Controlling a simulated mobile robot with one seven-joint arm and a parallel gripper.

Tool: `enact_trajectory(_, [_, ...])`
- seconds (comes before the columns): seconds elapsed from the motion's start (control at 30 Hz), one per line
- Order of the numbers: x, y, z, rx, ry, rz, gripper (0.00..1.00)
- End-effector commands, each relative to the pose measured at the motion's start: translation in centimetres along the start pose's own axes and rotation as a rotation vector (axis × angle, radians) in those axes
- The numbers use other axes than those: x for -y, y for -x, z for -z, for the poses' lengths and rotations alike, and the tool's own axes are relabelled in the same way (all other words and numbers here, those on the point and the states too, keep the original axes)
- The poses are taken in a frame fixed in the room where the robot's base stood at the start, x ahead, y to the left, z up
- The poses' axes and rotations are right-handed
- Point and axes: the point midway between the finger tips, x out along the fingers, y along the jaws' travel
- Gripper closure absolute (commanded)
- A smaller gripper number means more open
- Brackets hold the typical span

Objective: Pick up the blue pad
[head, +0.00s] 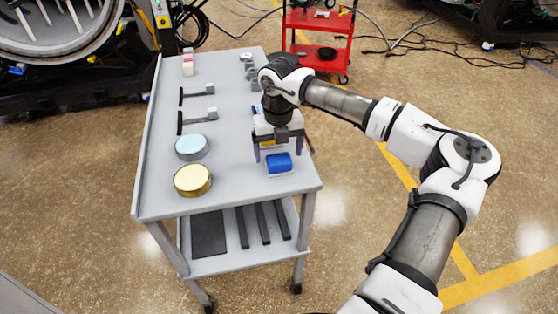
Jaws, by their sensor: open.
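The blue pad (279,162) lies near the front right corner of the grey cart's top (237,180), with a thin white edge showing beneath it. My gripper (278,155) points down over the cart, just above or behind the pad in this view. Its two fingers are apart, one to the left of the pad and one to the right. I cannot tell the exact height of the fingertips or whether they touch anything. Something yellow (267,144) shows partly between the fingers, mostly hidden by my gripper.
A gold round tin (192,180) and a pale blue-lidded tin (192,147) stand to the left. Two black-handled tools (196,119) lie behind them. Small grey parts (249,68) and a pink-and-white block stack (188,64) are farther back. A red cart (322,25) stands behind.

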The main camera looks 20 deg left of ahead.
Motion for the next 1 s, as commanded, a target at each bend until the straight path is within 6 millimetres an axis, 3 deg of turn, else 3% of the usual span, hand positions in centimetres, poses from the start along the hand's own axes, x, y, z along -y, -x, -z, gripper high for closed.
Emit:
enact_trajectory(0.3, [0.2, -3.7, -0.1, -0.001, 0.001, -0.001, 0.13])
enact_trajectory(0.53, [0.2, -4.0, -0.1, 0.000, 0.001, 0.000, 0.13])
enact_trajectory(0.9, [0.2, -3.9, -0.1, 0.000, 0.001, 0.000, 0.61])
enact_trajectory(1.0, [0.2, -3.9, -0.1, 0.000, 0.001, -0.001, 0.62])
